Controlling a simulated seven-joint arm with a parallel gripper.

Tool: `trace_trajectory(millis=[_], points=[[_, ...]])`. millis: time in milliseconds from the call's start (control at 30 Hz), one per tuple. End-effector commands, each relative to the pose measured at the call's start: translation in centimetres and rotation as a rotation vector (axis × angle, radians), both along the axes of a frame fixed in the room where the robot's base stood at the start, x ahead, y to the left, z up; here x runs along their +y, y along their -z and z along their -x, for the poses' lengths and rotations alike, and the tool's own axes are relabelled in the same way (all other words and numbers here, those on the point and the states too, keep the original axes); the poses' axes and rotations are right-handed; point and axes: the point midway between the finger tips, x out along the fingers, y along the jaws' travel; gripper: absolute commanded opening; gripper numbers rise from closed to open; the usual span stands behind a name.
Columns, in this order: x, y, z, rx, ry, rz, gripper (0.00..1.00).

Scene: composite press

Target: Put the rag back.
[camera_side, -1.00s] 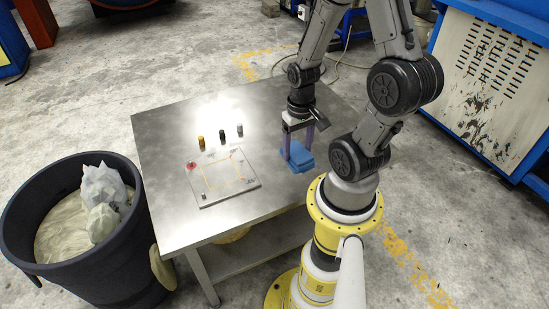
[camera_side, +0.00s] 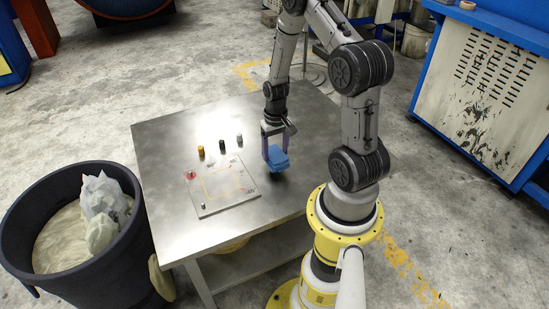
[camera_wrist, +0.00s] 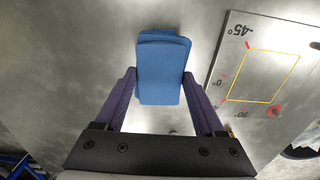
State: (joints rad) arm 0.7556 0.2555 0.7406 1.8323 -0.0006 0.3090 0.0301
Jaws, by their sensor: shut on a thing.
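The blue folded rag (camera_side: 277,159) is held between the two purple fingers of my gripper (camera_side: 275,148). In the side view it is close to the metal table top, right of the marked plate; I cannot tell whether it touches the table. In the wrist view the rag (camera_wrist: 162,68) sits between the fingertips of my gripper (camera_wrist: 160,85), with its far part reaching beyond them.
The marked plate (camera_side: 208,199) lies on the table (camera_side: 169,137). Three small cylinders, yellow (camera_side: 201,151), black (camera_side: 221,145) and grey (camera_side: 239,139), stand behind it. A dark bin (camera_side: 30,190) with crumpled stuff stands left of the table. The table's back left is clear.

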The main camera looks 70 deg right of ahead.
Motion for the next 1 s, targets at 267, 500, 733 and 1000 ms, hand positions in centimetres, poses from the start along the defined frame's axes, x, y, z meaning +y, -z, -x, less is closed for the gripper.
trace_trajectory(millis=[267, 500, 733, 1000], points=[[-0.4, 2.3, -0.4, 0.003, 0.000, -0.003, 0.09], [-0.5, 3.9, -0.5, -0.001, 0.000, 0.001, 0.09], [-0.5, 4.1, -0.5, 0.000, 0.000, 0.000, 0.09], [-0.5, 4.2, -0.5, 0.000, 0.000, 0.000, 1.00]])
